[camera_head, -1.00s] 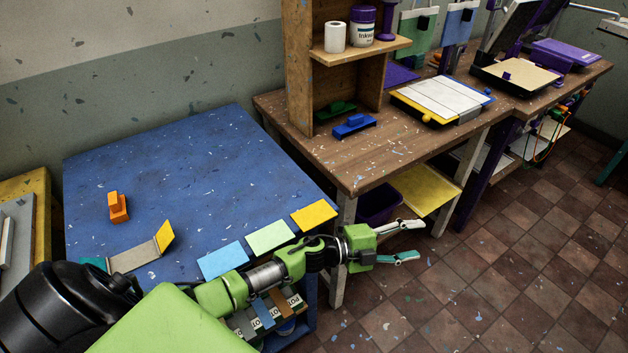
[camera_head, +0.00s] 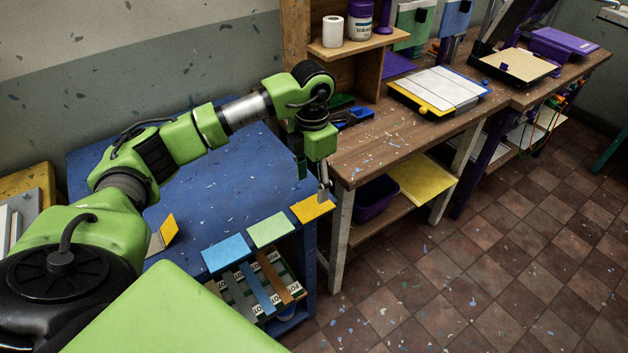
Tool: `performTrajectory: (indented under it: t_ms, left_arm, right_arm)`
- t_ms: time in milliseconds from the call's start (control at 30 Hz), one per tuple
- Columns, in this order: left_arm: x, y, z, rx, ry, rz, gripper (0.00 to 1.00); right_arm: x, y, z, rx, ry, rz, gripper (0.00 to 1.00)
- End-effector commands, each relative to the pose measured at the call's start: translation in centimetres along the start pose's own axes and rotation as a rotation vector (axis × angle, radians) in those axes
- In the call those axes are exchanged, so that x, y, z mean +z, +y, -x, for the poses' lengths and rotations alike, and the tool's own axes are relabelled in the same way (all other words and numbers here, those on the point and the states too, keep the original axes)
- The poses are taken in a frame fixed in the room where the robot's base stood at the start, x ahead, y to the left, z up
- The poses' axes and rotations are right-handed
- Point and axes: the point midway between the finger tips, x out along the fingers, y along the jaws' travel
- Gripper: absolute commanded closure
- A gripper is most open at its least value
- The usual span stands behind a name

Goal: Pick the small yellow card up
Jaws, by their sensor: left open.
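The small yellow card (camera_head: 306,211) lies flat at the right front corner of the blue table (camera_head: 245,190), at the right end of a row with a pale green card (camera_head: 270,230) and a blue card (camera_head: 222,253). My left gripper (camera_head: 313,188) points down over the yellow card, with its fingers apart and nothing seen between them. One finger overlaps the card's far right part in the picture. I cannot tell whether it touches. My right gripper is out of view.
A hinged piece with an upright yellow panel (camera_head: 167,230) stands at the table's left, partly behind my left arm. A wooden workbench (camera_head: 400,140) with a shelf adjoins at the right. A rack with several strips (camera_head: 262,288) sits below the table's front edge.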

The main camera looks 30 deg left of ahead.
Motion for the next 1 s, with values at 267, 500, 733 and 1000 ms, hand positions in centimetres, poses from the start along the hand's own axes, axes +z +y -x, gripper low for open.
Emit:
performTrajectory:
  t_ms: [267, 500, 733, 1000]
  left_arm:
    - [0.1, -0.1, -3.3, -0.004, -0.001, -0.001, 0.47]
    - [0.1, -0.2, -7.0, -0.006, -0.001, -0.002, 0.47]
    - [0.1, -0.2, -6.5, -0.005, -0.002, -0.002, 0.72]
    - [0.1, -0.2, -5.8, -0.005, -0.003, -0.001, 0.72]
  right_arm:
    - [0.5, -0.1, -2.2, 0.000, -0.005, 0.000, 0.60]
    - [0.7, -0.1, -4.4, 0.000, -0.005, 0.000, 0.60]
    - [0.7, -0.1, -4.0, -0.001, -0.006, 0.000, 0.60]
    - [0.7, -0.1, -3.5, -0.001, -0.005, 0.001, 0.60]
